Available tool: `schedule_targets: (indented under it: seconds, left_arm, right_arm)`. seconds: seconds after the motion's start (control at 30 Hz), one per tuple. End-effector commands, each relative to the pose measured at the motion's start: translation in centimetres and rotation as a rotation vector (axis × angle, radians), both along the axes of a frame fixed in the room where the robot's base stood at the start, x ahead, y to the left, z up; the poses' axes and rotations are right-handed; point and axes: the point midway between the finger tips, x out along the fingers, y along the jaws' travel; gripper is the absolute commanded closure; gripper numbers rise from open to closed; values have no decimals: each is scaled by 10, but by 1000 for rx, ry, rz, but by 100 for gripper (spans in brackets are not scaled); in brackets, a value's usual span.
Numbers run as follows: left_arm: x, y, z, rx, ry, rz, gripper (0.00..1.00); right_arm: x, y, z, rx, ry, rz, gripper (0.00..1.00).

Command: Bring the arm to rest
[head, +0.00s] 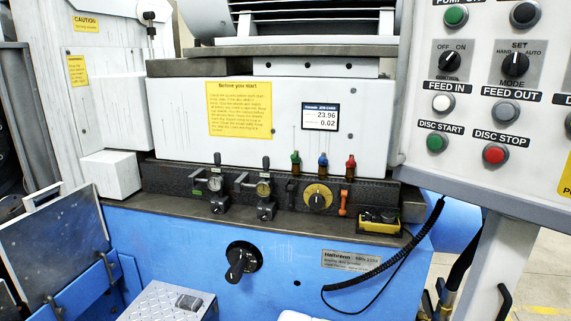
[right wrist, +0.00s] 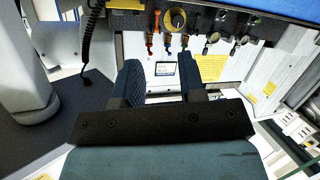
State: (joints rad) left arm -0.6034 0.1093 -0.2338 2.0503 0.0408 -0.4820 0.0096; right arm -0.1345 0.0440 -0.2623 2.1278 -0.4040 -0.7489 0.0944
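My right gripper (right wrist: 162,68) shows in the right wrist view, with its two dark fingers apart and nothing between them. Past the gap, the machine's white front with a small display (right wrist: 165,69) shows at a distance; the fingers touch nothing I can see. In the head view neither gripper shows. A pale edge at the bottom of that view may be part of my arm; I cannot tell. My left gripper is out of both views.
The ring grinder has a control row with a yellow dial (head: 317,197) and a black handle (head: 241,262) on its blue front (head: 180,237). A button panel (head: 497,100) overhangs at right. A coiled cable (head: 385,262) hangs below it. A metal-topped box (head: 168,301) stands in front.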

Motion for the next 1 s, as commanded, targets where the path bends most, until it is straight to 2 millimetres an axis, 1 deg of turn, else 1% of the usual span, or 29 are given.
schedule_targets:
  seconds: [0.03,0.07,0.1,0.17,0.2,0.27,0.3,0.37,0.4,0.47,0.53,0.57,0.6,0.77,0.9,1.0]
  left_arm:
    - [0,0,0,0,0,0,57]
    - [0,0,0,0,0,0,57]
    - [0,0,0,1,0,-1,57]
    - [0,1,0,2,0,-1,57]
    - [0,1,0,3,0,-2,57]
    - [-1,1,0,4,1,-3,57]
    - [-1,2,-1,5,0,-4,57]
    - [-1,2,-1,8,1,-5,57]
    - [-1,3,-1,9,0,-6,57]
    - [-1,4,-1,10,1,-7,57]
    - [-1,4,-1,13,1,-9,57]
    - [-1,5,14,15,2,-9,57]
    - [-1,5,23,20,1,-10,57]
    - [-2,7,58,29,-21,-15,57]
    - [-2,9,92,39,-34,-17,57]
    - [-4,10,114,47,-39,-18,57]
  right_arm:
    - [-22,3,-37,27,63,32,63]
    - [-34,4,-55,47,93,51,63]
    - [-50,7,-76,76,129,71,63]
    - [-73,10,-103,115,178,96,63]
    - [-88,11,-118,139,207,109,63]
    - [-110,12,-139,175,247,123,63]
    - [-124,13,-152,197,271,130,63]
    - [-145,14,-168,230,305,138,63]
    - [-158,15,-178,252,327,142,63]
    - [-179,15,-192,282,360,145,63]
    - [-204,14,-207,318,395,145,63]
    - [-198,14,-187,314,382,146,63]
    - [-196,14,-177,308,377,147,63]
    - [-197,12,-147,292,367,151,63]
    - [-199,10,-114,277,358,154,63]
    - [-200,8,-89,265,351,158,63]
